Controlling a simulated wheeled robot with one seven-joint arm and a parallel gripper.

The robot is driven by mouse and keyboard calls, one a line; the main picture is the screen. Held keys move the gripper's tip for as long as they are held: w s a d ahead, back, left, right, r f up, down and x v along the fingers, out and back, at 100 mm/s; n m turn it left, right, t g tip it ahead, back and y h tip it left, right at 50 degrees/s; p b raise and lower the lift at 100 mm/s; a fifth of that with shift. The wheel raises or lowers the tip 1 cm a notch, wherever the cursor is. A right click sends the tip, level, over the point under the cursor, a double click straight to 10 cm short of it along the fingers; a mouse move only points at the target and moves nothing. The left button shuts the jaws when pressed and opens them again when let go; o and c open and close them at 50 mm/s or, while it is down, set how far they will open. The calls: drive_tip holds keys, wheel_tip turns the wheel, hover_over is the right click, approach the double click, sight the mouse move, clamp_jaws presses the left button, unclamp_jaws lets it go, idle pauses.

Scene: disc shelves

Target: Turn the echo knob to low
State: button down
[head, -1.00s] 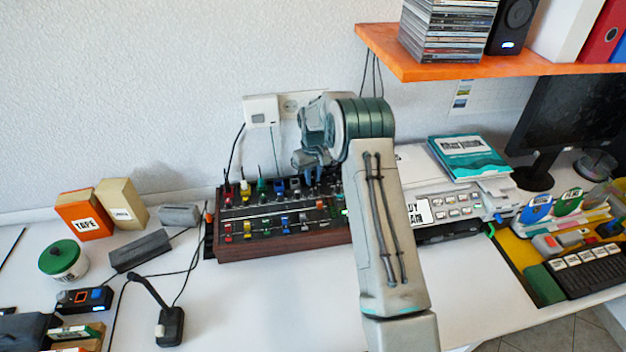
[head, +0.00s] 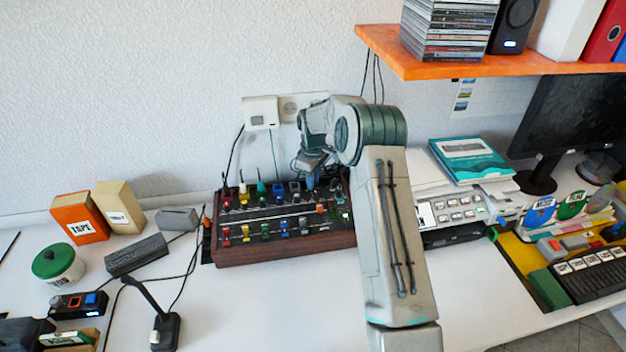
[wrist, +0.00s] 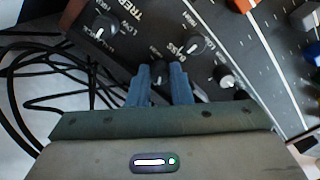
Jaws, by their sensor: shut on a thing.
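The mixer with its dark panel and wooden sides (head: 285,250) stands on the desk against the wall. My gripper (head: 311,182) is over its back right part, pointing down. In the wrist view, my gripper's two blue-grey fingers (wrist: 160,78) are shut on a small dark knob (wrist: 159,72). The fingers hide most of this knob, and I cannot read a name beside it. A knob next to the word BASS (wrist: 194,44) is just beyond the fingers to the right. A knob near TREBLE (wrist: 103,28) is at the upper left. I cannot make out an ECHO label.
Coloured sliders (head: 265,228) fill the mixer's front and middle. Black cables (wrist: 45,85) lie beside the panel in the wrist view. A grey device with buttons (head: 460,213) stands right of the mixer. An orange shelf (head: 440,68) overhangs at the upper right.

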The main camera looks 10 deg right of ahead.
idle(0.3)
drive_tip(key=c, duration=1.3)
unclamp_jaws()
drive_tip(key=shift+r, duration=0.1)
drive_tip(key=shift+d+r, duration=0.1)
drive_tip(key=shift+w+r+p, duration=0.15)
drive_tip(key=shift+r+p, duration=0.2)
drive_tip(key=shift+r, duration=0.1)
drive_tip(key=shift+s+a+r+p, duration=0.15)
drive_tip(key=shift+r+p, duration=0.85)
drive_tip(key=shift+r, duration=0.7)
drive_tip(key=shift+s+a+r+p, duration=0.1)
drive_tip(key=shift+r+p, duration=0.85)
drive_tip(key=shift+r, duration=0.7)
